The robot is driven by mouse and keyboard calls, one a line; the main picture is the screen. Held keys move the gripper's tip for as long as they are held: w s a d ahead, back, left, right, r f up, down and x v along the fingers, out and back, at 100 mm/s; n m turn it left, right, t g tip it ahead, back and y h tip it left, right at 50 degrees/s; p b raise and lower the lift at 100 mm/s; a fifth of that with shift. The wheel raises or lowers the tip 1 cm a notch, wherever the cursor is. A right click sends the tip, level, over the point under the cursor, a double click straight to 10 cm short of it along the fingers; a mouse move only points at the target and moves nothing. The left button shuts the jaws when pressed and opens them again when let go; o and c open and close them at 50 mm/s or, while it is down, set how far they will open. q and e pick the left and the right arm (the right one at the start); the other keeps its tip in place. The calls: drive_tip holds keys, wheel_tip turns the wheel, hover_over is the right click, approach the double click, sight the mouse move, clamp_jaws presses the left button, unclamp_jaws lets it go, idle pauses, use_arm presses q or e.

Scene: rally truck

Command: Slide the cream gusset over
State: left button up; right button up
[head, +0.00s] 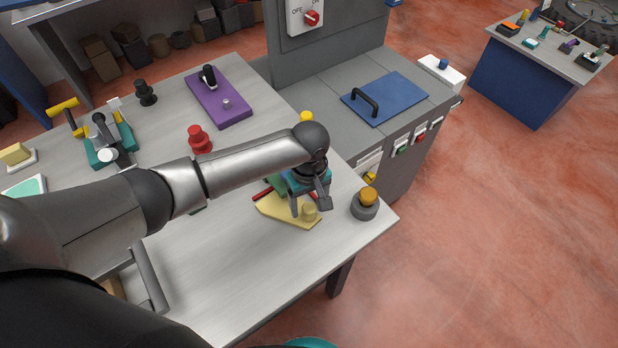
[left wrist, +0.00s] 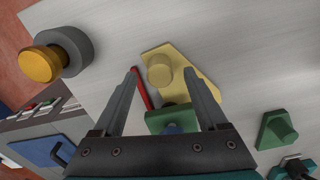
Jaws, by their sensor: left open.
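The cream gusset (head: 287,211) is a flat, pale yellow plate with a round knob on top. It lies on the grey table near its right edge, partly hidden by my left gripper in the head view. In the left wrist view the cream gusset (left wrist: 187,70) lies beyond the fingertips, with its knob roughly between them. My left gripper (head: 311,208) is open above the gusset, and its two fingers also show in the left wrist view (left wrist: 162,75). Nothing is held between the fingers. My right gripper is not seen.
A grey base with an orange knob (head: 366,203) stands close on the right. A red rod (left wrist: 142,90) and a green block (left wrist: 172,117) lie beside the gusset. A red knob piece (head: 199,140) and purple plate (head: 222,103) lie farther back. The table's front middle (head: 220,270) is clear.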

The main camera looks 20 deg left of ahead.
use_arm(q)
wheel_tip(320, 180, up, 13)
drive_tip(key=p, duration=0.1)
drive_tip(key=shift+p, duration=0.35)
drive_tip(key=shift+f, duration=0.1)
